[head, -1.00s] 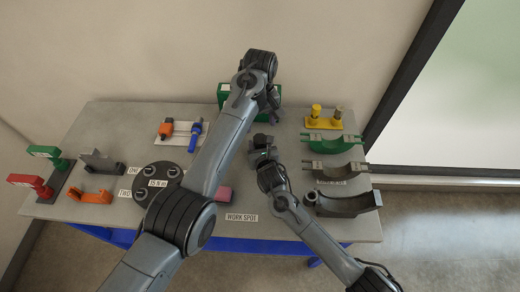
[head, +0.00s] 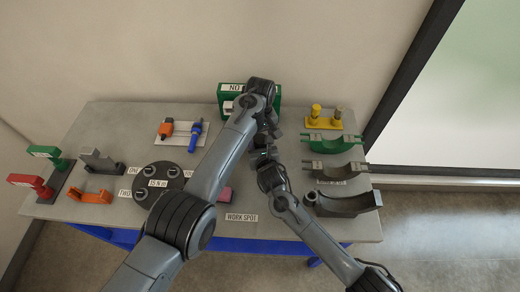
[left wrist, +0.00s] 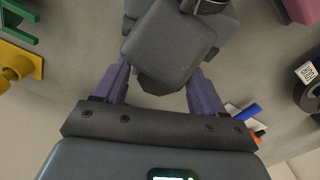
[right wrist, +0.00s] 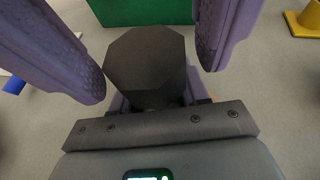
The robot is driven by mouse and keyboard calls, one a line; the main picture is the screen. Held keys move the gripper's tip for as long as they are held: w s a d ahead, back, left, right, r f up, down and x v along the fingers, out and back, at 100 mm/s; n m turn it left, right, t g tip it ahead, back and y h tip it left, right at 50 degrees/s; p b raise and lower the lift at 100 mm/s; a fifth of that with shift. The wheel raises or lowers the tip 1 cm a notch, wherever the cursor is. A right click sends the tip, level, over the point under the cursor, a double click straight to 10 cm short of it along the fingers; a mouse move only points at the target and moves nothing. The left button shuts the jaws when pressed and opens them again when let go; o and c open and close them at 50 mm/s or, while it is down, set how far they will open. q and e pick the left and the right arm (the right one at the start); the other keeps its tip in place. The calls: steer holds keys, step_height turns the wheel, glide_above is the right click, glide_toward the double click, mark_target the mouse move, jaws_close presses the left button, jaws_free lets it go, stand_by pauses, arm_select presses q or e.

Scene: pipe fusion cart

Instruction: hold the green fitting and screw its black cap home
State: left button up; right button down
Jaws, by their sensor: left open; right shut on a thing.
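A black cap with an eight-sided outline (right wrist: 147,66) fills the middle of the right wrist view. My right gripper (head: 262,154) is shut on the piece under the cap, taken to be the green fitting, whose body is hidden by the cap. My left gripper (head: 267,124) is open around the cap, with one purple finger on each side (left wrist: 163,88). Gaps show between its fingers and the cap. Thread and seating are hidden.
A green box labelled "NO" (head: 230,101) stands close behind the grippers. Green (head: 335,145) and dark curved holders (head: 345,205) and a yellow stand (head: 322,123) are at right. A round black plate (head: 158,182) lies left.

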arm_select(q)
steer(key=shift+c, duration=0.4)
steer(key=c, duration=1)
steer(key=m, duration=0.3)
steer(key=o, duration=1.2)
steer(key=shift+c, duration=0.2)
steer(key=shift+r, duration=2.2)
steer(key=shift+c, duration=0.4)
steer(key=shift+r+n, duration=1.6)
steer(key=shift+r, duration=0.15)
